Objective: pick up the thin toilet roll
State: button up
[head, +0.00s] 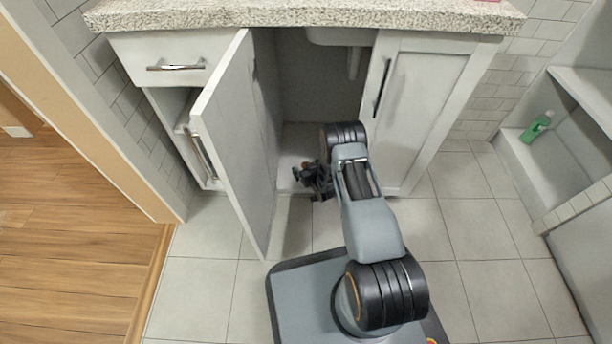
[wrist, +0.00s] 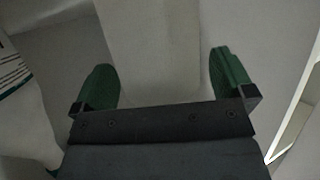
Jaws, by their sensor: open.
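In the wrist view, a plain pale form, which looks like the thin toilet roll (wrist: 155,45), runs from the top edge down between the two green fingertips. My gripper (wrist: 162,82) is open, with one finger at each side of it; I cannot tell whether they touch it. The gripper body hides its lower part. In the head view my gripper (head: 310,180) is low in the opening of the sink cabinet, just above its floor. I cannot make out the roll in the head view, where my arm and the gripper cover that spot.
The open cabinet door (head: 238,145) stands close to the left of my arm, and the closed door (head: 425,110) is at the right. A white item with a printed label (wrist: 22,110) is left of my gripper. A green bottle (head: 537,126) stands on a shelf at the far right.

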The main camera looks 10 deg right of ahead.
jog(key=shift+w+a+f, duration=0.1)
jog(key=shift+w+f, duration=0.1)
jog(key=shift+w, duration=0.25)
jog(key=shift+c, duration=0.3)
jog(key=c, duration=0.9)
jog(key=shift+c, duration=0.2)
